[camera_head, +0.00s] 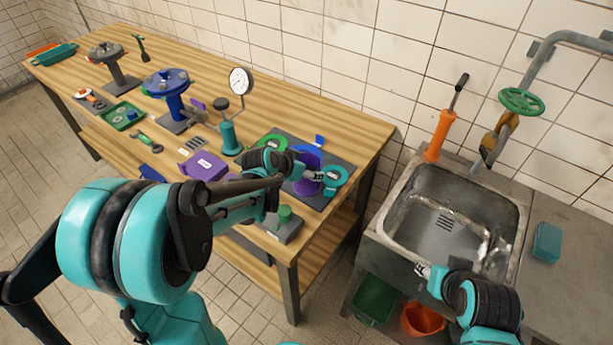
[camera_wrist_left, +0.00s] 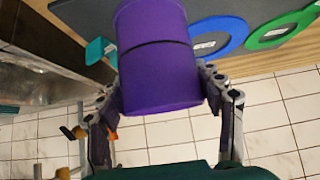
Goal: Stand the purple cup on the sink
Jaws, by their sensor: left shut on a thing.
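The purple cup (camera_wrist_left: 158,60) fills the middle of the left wrist view, between the two fingers of my left gripper (camera_wrist_left: 165,100). In the head view, the purple cup (camera_head: 306,187) is small and partly covered by my left gripper (camera_head: 313,177), over the dark mat at the right end of the bench. My left gripper is shut on the cup. I cannot tell whether the cup touches the mat. The metal sink (camera_head: 452,212) stands to the right of the bench, its basin empty. My right gripper (camera_head: 424,270) is by the sink's front edge; its opening is unclear.
Blue, teal and green rings lie on the dark mat (camera_head: 318,200) around the cup. A gauge (camera_head: 240,82), a purple box (camera_head: 205,165) and a blue valve (camera_head: 167,85) stand farther left. An orange-handled tool (camera_head: 439,135) and a teal sponge (camera_head: 547,242) flank the basin.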

